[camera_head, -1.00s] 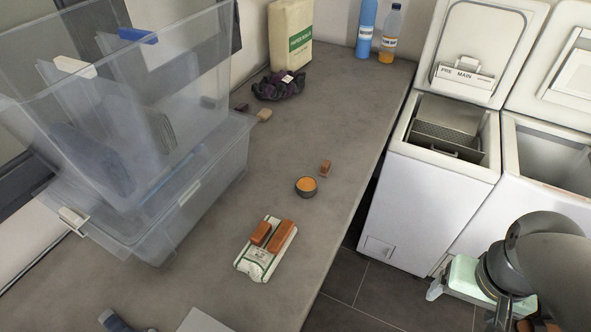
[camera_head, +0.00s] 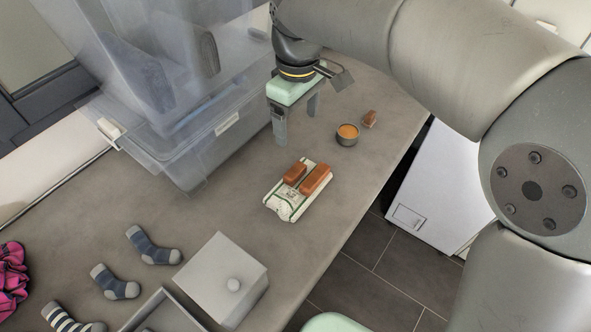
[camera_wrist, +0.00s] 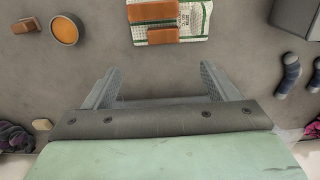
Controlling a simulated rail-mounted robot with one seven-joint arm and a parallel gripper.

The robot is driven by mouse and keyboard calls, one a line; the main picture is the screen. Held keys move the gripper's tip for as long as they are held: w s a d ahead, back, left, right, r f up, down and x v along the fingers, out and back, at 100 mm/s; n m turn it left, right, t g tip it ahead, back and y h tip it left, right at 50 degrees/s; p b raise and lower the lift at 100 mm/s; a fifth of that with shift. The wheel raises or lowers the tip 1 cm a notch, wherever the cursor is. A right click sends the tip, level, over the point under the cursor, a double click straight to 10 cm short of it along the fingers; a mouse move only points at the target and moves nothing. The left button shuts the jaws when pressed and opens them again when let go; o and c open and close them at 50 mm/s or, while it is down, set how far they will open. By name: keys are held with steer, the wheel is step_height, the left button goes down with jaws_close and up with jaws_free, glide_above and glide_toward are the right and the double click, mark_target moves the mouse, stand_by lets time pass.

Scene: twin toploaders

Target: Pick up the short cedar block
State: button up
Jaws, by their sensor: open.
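A short reddish-brown block (camera_head: 294,173), likely the short cedar block, lies on a white and green packet (camera_head: 285,209) beside a longer block (camera_head: 317,179) of like colour. In the wrist view the short block (camera_wrist: 163,35) lies at the packet's near edge, with the longer block (camera_wrist: 153,11) beyond it. My gripper (camera_head: 297,128) is open and empty above the counter, behind the packet in the head view. In the wrist view its fingertips (camera_wrist: 160,68) are spread wide, apart from the short block, with bare counter between them.
A round tin with orange contents (camera_head: 347,134) and a small brown block (camera_head: 370,119) stand right of the packet. A clear plastic bin (camera_head: 185,150) stands close to my gripper's left. Socks (camera_head: 152,246) and a grey lidded box (camera_head: 221,280) lie nearer. The counter edge drops off right.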

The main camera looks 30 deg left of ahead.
glide_above(295, 170)
steer(key=f, duration=0.9)
steer(key=shift+w+d+p, duration=0.2)
steer(key=shift+p, duration=0.2)
steer(key=shift+s+a+f+p, duration=0.15)
steer(key=shift+f+p, duration=0.15)
steer(key=shift+f, duration=1.1)
steer(key=shift+s+f+p, duration=0.15)
steer(key=shift+f+p, duration=0.15)
steer(key=shift+f, duration=1.05)
steer(key=shift+c, duration=0.3)
steer(key=c, duration=1)
